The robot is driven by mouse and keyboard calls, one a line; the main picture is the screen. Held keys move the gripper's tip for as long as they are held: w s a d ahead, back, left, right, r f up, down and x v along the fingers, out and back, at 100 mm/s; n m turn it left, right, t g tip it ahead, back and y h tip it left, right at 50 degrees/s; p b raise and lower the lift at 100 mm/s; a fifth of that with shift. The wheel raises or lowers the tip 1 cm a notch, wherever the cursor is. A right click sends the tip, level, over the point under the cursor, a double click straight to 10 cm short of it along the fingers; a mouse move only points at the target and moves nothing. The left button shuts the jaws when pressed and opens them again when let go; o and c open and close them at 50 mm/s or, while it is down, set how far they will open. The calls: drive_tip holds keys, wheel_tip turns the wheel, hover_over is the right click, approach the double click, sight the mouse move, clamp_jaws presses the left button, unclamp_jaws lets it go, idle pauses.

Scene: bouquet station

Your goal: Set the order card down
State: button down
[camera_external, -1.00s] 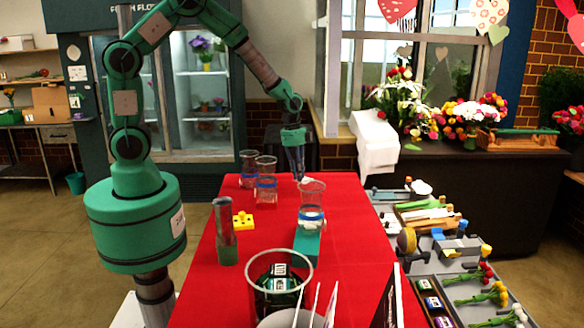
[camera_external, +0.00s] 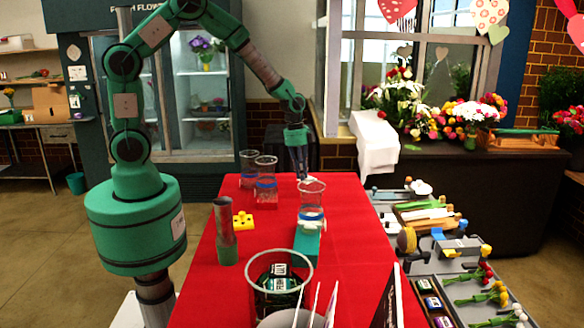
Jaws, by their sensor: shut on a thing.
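My gripper (camera_external: 302,176) points down at the far end of the red table (camera_external: 350,250), close to its surface. It is shut on a small white piece, seemingly the order card (camera_external: 309,180), which shows at the fingertips. The card is small here, so its tilt and whether it touches the table cannot be told. My fingers hide part of it.
Glass vases (camera_external: 248,168) stand left of my gripper, and another vase (camera_external: 312,208) stands on a green block (camera_external: 307,243) in front of it. A yellow block (camera_external: 243,221) and a grey-green cylinder (camera_external: 225,235) are further forward. A tray with flowers (camera_external: 488,296) is at right.

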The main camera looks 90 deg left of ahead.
drive_tip(key=w+a, duration=0.1)
drive_tip(key=w, duration=0.3)
drive_tip(key=w+a+f, duration=0.1)
drive_tip(key=w, duration=0.4)
drive_tip(key=w+a, duration=0.2)
drive_tip(key=w, duration=0.3)
drive_tip(key=shift+f, duration=0.2)
drive_tip(key=shift+f, duration=1.75)
drive_tip(key=shift+f+b, duration=0.2)
drive_tip(key=shift+b, duration=0.2)
drive_tip(key=c, duration=1.7)
unclamp_jaws()
drive_tip(key=shift+r, duration=0.15)
